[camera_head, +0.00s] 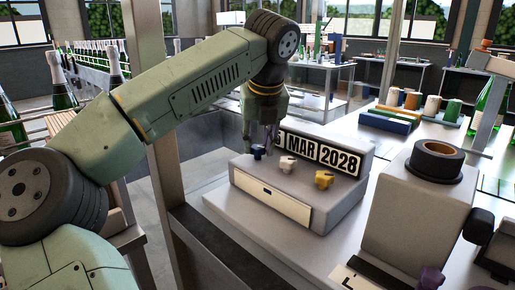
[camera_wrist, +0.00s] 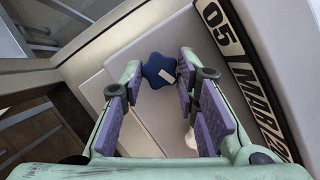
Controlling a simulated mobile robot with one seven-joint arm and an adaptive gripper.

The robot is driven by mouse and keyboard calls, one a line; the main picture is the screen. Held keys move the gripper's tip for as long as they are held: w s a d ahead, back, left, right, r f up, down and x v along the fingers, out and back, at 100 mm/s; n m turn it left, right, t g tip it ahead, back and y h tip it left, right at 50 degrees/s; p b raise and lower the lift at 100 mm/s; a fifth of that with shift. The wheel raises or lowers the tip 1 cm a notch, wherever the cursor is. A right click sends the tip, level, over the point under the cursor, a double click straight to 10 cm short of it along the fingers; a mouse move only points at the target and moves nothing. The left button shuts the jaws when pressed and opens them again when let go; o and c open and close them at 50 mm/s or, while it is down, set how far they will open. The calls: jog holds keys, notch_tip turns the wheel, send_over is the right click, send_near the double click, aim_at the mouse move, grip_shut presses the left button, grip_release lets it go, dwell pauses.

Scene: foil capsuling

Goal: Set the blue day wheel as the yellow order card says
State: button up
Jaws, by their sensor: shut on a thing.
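The blue day wheel (camera_wrist: 159,70) is a lobed knob with a pale pointer mark, on the grey date box (camera_head: 345,202). My gripper (camera_wrist: 158,78) is shut on it, with its purple-padded fingertips on either side. In the head view the blue wheel (camera_head: 258,152) is partly hidden under my gripper (camera_head: 262,145). The day window (camera_wrist: 217,22) reads 05 in the wrist view. It is mostly covered in the head view, where MAR and 2028 (camera_head: 339,159) are readable. I cannot make out a yellow order card with readable text.
A white knob (camera_head: 288,164) and a yellow knob (camera_head: 324,179) stand right of the blue wheel. A pale plate (camera_head: 270,201) is on the box's front. A grey machine with a dark roll (camera_head: 436,161) stands at right. A metal post (camera_head: 168,190) rises left of the box.

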jog(key=shift+d+r+n+y, duration=0.1)
jog(key=shift+n+y, duration=0.5)
jog(key=shift+n, duration=1.1)
jog(key=shift+w, duration=0.1)
jog(key=o, duration=1.2)
jog(key=shift+c, duration=0.2)
